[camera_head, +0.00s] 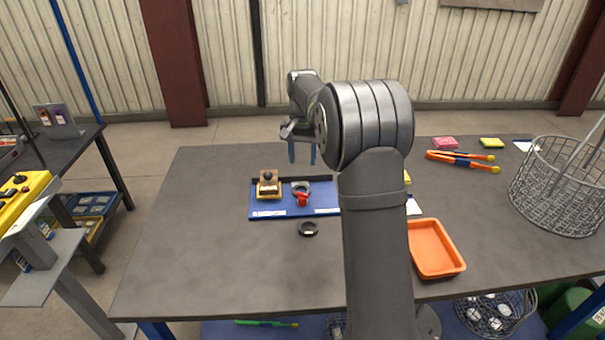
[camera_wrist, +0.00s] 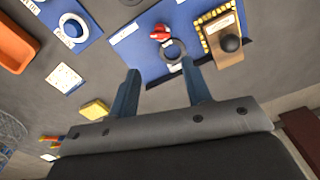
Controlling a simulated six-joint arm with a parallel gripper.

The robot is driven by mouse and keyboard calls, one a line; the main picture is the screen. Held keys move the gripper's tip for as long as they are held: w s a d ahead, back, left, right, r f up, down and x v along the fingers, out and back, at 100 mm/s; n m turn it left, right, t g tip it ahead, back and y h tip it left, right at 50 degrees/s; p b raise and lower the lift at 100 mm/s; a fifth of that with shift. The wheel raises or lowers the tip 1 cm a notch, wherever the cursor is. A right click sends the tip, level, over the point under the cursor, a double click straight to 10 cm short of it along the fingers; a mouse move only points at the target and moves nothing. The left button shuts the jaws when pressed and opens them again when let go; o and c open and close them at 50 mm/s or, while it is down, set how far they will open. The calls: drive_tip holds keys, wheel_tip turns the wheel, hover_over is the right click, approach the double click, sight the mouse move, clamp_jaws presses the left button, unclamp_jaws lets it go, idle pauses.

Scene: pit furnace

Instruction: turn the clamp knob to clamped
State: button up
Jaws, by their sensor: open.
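A blue board (camera_head: 263,212) lies flat on the table. A red knob (camera_head: 302,199) sits beside a grey ring (camera_head: 299,186) on it; both show in the wrist view, the red knob (camera_wrist: 160,33) touching or close to the ring (camera_wrist: 174,50). I take the red one as the clamp knob; its marks are too small to read. Left of it on the board is a brown plate with a dark ball (camera_head: 268,177) and a yellow-black striped border; the ball shows too in the wrist view (camera_wrist: 230,43). My gripper (camera_head: 302,158) is open and empty, above the table behind the board.
A black ring (camera_head: 308,229) lies on the table before the board. An orange tray (camera_head: 436,250) and a wire basket (camera_head: 562,187) stand to the right. Orange-handled tongs (camera_head: 461,160) lie at the back right. The left part of the table is clear.

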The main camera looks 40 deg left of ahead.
sight(302, 194)
drive_tip(key=shift+r, duration=1.65)
drive_tip(key=shift+f, duration=0.1)
wheel_tip(302, 194, down, 17)
drive_tip(key=shift+f, duration=0.2)
drive_tip(key=shift+r, duration=0.1)
